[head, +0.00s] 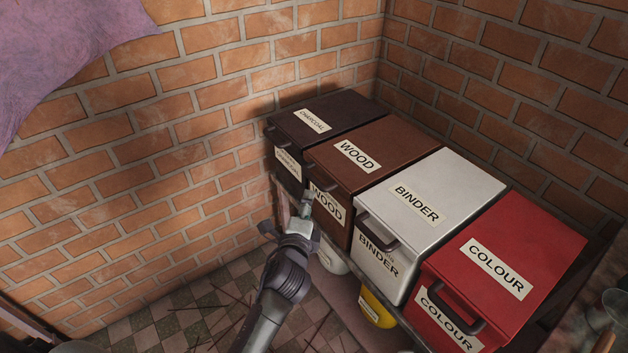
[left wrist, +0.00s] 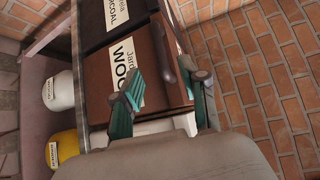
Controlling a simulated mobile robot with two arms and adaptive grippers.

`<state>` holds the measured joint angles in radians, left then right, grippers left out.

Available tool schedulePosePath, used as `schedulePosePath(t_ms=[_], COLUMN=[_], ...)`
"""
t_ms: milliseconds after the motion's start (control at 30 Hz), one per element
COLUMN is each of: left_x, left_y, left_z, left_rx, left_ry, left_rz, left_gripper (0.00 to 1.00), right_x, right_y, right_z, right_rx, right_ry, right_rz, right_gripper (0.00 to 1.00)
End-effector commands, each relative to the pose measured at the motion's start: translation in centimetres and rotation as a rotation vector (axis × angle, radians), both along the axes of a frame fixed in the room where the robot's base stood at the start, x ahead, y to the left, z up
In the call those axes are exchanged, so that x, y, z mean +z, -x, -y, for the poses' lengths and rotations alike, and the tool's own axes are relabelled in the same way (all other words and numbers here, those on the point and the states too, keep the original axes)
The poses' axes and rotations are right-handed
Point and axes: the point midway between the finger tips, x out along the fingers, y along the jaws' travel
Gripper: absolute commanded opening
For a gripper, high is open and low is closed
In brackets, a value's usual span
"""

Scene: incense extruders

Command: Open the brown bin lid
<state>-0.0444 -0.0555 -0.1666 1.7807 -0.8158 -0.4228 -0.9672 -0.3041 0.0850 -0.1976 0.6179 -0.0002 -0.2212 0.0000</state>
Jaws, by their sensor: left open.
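The brown bin (head: 390,143) is labelled WOOD on its lid and front, and stands between the black and white bins. Its lid looks shut. In the left wrist view the brown bin (left wrist: 152,62) is seen close up, with a dark brown bar-like part, perhaps its handle, near the right finger. My left gripper (head: 295,204) is low in front of the brown bin's front face. Its fingers (left wrist: 166,98) are spread apart and hold nothing. Whether a finger touches the bin I cannot tell. My right gripper is not in view.
The black charcoal bin (head: 345,108), white binder bin (head: 440,185) and red colour bin (head: 530,235) stand in the same row. A white container (head: 331,262) and a yellow container (head: 377,308) sit below. Brick walls close off the back and left. Tiled floor (head: 190,315) lies in front.

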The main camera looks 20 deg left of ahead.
Motion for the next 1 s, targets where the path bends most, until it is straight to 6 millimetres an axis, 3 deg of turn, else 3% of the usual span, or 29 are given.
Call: schedulePosePath(t_ms=[300, 500, 933, 1000], left_x=[-1.0, -1.4, -1.6, -1.6], left_y=[-6.9, -9.7, -10.7, -10.7], left_z=[-0.9, -1.2, -1.4, -1.4], left_rx=[0.000, -0.001, 0.000, 0.000], left_ry=[0.003, 0.003, 0.004, 0.004], left_rz=[0.000, 0.000, -0.002, -0.002], left_gripper=[0.43, 0.43, 0.43, 0.35], right_x=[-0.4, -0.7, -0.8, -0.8], right_y=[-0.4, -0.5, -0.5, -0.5], right_z=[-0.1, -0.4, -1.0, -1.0], right_rx=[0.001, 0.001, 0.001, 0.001], right_ry=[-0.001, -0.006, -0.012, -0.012], right_rz=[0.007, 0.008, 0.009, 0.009], right_gripper=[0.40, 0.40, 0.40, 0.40])
